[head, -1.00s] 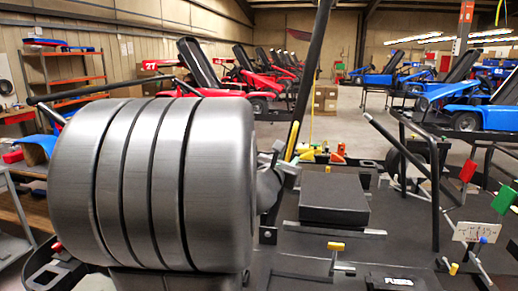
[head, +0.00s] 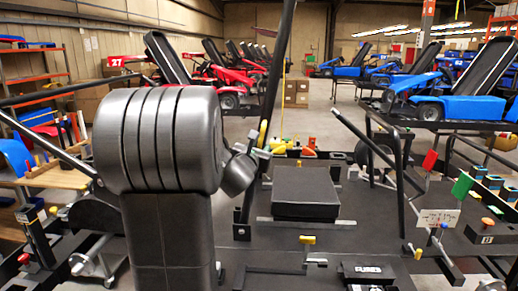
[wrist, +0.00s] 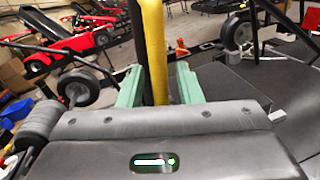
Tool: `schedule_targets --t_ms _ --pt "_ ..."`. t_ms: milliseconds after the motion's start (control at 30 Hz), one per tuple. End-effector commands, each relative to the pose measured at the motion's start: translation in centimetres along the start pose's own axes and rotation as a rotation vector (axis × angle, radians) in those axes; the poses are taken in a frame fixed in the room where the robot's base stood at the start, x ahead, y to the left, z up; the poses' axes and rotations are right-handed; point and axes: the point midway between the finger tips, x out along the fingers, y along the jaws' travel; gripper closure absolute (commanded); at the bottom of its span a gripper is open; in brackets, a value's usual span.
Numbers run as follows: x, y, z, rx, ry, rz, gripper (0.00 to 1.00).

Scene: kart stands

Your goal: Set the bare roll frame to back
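The roll frame, a black tube (head: 275,75), leans up from the black deck in the middle of the head view. A yellow grip (head: 262,132) sits along it. My gripper (head: 261,152) is at the lower end of this grip, at the end of my arm. In the wrist view my two pale green fingers (wrist: 160,88) stand on either side of the yellow grip (wrist: 153,45), with what looks like a narrow gap beside it. The gripper looks open around the grip. The fingertips are small and partly hidden in the head view.
A black box (head: 305,192) lies on the deck right of the tube. Other black tubes (head: 385,150), a red tag (head: 430,160), a green tag (head: 462,187) and a small sign (head: 438,218) stand at the right. A workbench (head: 60,178) stands left. Karts line the back.

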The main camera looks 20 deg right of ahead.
Motion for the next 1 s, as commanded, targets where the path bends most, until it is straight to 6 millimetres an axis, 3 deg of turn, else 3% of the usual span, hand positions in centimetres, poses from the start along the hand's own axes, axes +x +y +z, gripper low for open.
schedule_targets --t_ms 33,167,733,1000 --pt "0.0 0.0 0.0 0.000 0.000 0.000 0.77" --pt "0.0 0.0 0.0 0.000 0.000 0.000 1.00" --pt "-0.3 1.6 0.0 -0.040 -0.008 0.005 1.00" --pt "-1.0 4.8 -0.2 -0.122 -0.025 0.013 1.00"
